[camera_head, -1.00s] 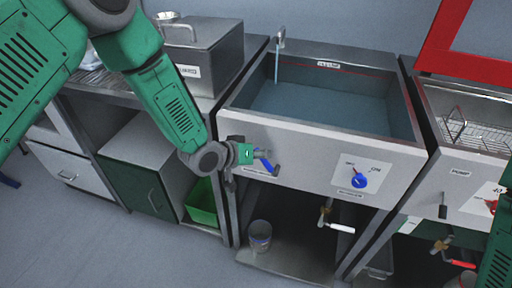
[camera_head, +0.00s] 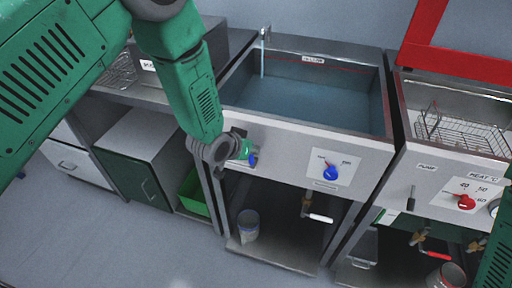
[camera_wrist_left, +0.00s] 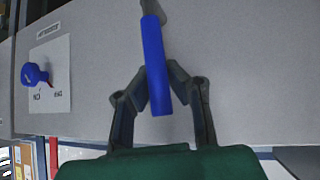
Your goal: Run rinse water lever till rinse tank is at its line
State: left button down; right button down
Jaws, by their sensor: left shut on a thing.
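The rinse tank (camera_head: 240,122) is a steel sink in the middle of the head view. Water (camera_head: 300,98) stands in it below a red line (camera_head: 345,66) near the rim. A thin stream falls from the tap (camera_head: 264,36) at its back left corner. My left gripper (camera_head: 246,152) is at the left of the tank's front panel, shut on the blue lever (camera_head: 253,160). In the left wrist view the blue lever (camera_wrist_left: 155,62) lies between the two dark fingers (camera_wrist_left: 161,95).
A blue knob (camera_head: 330,172) sits on the panel right of the lever. Below are a white-handled valve (camera_head: 318,217) and a metal can (camera_head: 248,225). A second tank with a wire basket (camera_head: 455,132) and a red knob (camera_head: 465,202) stands at the right.

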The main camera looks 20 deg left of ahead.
pick_arm(q)
jog(key=shift+s+a+f, duration=0.15)
jog(key=shift+s+f, duration=0.3)
jog(key=shift+s, duration=0.1)
jog(key=c, duration=1.6)
grip_release()
jog(key=shift+o, duration=0.6)
jog(key=shift+w+r, duration=0.1)
jog(key=shift+r, duration=0.1)
jog(key=v, duration=1.2)
jog(key=shift+w, duration=0.1)
